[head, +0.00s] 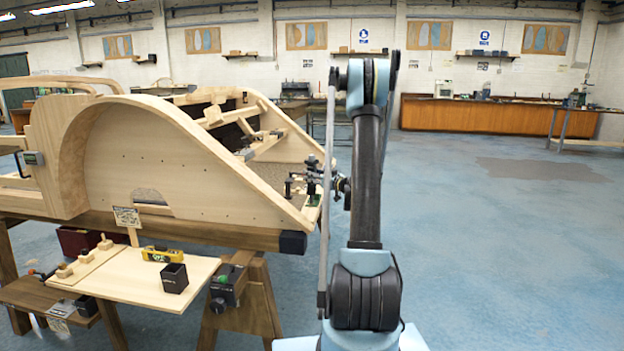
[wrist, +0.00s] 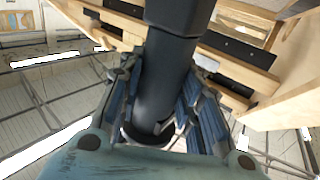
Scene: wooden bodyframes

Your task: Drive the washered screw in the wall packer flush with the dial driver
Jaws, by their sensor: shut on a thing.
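My gripper (head: 338,185) is beside the right end of the wooden bodyframe (head: 190,160), partly hidden behind my arm in the head view. In the wrist view my gripper (wrist: 155,115) is shut around a thick black cylindrical body, which I take to be the dial driver (wrist: 170,75). The driver runs from between the fingers to the top of the picture, close to wooden rails. Its tip is hidden. I cannot make out the washered screw or pick out the wall packer in either view.
A pale side table (head: 130,278) at the lower left holds a yellow level (head: 161,255), a black cup (head: 175,278) and wooden pieces. A black clamp (head: 312,180) stands at the frame's right end. A trestle (head: 255,300) supports the frame. Blue floor to the right is clear.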

